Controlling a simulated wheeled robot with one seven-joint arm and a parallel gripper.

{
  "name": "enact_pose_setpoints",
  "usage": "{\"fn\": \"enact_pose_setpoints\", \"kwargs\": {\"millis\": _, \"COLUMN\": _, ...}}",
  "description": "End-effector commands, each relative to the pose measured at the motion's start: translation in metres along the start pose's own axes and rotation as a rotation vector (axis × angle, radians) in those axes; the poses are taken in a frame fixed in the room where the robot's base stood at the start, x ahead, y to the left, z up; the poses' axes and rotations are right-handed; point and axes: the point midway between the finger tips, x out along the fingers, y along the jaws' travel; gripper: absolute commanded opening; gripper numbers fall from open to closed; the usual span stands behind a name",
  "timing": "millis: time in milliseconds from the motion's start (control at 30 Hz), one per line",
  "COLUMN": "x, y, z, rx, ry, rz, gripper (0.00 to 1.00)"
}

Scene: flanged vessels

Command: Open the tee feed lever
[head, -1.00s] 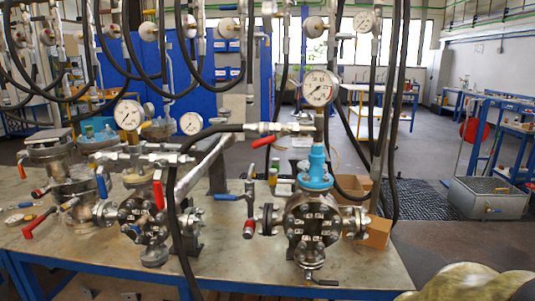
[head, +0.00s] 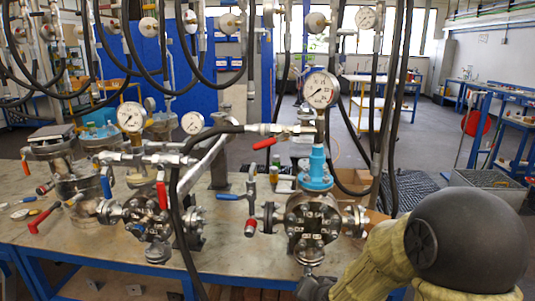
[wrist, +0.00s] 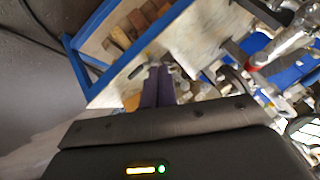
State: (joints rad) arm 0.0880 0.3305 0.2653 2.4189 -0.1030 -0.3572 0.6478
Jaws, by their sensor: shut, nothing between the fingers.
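The right flanged vessel (head: 312,222) stands on the bench with a blue fitting and a gauge (head: 320,90) above it. A red lever (head: 265,143) sits on the horizontal pipe run joining the tee under that gauge; I cannot tell for sure that it is the feed lever. Another small valve shows under the vessel. My gripper (head: 314,290) is low in front of the vessel, near its underside, largely hidden by the frame edge and my arm. In the wrist view its dark fingers (wrist: 159,86) are shut and empty; contact with anything is unclear.
Another vessel (head: 150,215) with red and blue levers stands to the left. A blue-handled and red-handled valve (head: 250,200) is between them. Black hoses hang in front of the bench. The bench's blue frame (wrist: 108,35) shows in the wrist view.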

Motion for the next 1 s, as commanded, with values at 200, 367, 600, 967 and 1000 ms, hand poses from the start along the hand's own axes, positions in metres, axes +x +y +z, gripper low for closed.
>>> {"fn": "enact_pose_setpoints", "kwargs": {"millis": 200, "x": 0.022, "y": -0.082, "z": -0.032, "rx": 0.35, "ry": 0.095, "rz": -0.329, "gripper": 0.0}}
{"fn": "enact_pose_setpoints", "kwargs": {"millis": 367, "x": 0.02, "y": -0.136, "z": -0.055, "rx": 0.658, "ry": 0.107, "rz": -0.608, "gripper": 0.0}}
{"fn": "enact_pose_setpoints", "kwargs": {"millis": 600, "x": -0.01, "y": -0.189, "z": -0.099, "rx": 1.168, "ry": 0.041, "rz": -1.062, "gripper": 0.0}}
{"fn": "enact_pose_setpoints", "kwargs": {"millis": 967, "x": -0.055, "y": -0.191, "z": -0.144, "rx": 1.635, "ry": -0.085, "rz": -1.549, "gripper": 0.0}}
{"fn": "enact_pose_setpoints", "kwargs": {"millis": 1000, "x": -0.056, "y": -0.191, "z": -0.145, "rx": 1.64, "ry": -0.087, "rz": -1.558, "gripper": 0.0}}
